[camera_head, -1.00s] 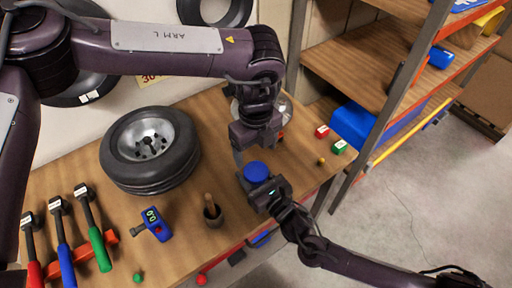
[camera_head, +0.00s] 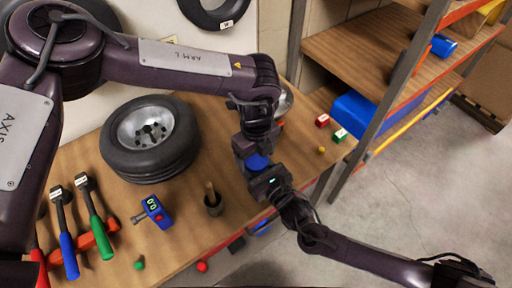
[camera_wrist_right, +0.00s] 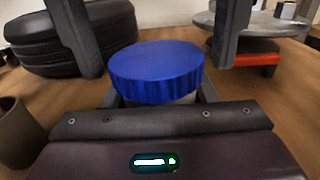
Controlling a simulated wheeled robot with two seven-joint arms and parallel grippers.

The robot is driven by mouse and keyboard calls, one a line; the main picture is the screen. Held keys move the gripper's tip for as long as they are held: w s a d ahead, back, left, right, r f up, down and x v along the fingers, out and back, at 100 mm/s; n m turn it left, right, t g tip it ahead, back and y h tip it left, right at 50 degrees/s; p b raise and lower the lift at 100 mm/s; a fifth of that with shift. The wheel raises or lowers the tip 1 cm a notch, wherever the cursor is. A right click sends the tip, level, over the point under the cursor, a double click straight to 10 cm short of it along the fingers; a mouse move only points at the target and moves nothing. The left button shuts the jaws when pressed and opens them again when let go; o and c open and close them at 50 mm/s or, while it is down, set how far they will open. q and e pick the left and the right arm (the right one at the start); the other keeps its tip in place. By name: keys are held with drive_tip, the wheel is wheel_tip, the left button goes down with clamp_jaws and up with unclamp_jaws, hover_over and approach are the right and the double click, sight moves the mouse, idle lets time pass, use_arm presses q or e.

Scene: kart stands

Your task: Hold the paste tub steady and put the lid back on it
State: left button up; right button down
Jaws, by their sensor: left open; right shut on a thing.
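A round blue lid (camera_head: 257,162) with a ribbed side shows just above the right gripper; it is large in the right wrist view (camera_wrist_right: 157,72).
A wheel (camera_head: 150,138) lies on the wooden bench (camera_head: 185,205), with hammers (camera_head: 98,222), a blue device (camera_head: 156,211) and a small brown pot (camera_head: 213,203) nearer. A metal round-topped object (camera_wrist_right: 262,24) is partly behind my left gripper. A shelf rack (camera_head: 375,75) stands to the right.

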use_arm(q)
drive_tip(key=shift+f, duration=0.15)
drive_tip(key=shift+c, duration=0.5)
drive_tip(key=c, duration=0.9)
drive_tip(key=shift+m, duration=0.9)
drive_tip(key=o, duration=1.2)
wheel_tip(320, 180, up, 12)
drive_tip(key=shift+r, duration=0.1)
use_arm(e)
drive_tip(key=c, duration=0.5)
unclamp_jaws()
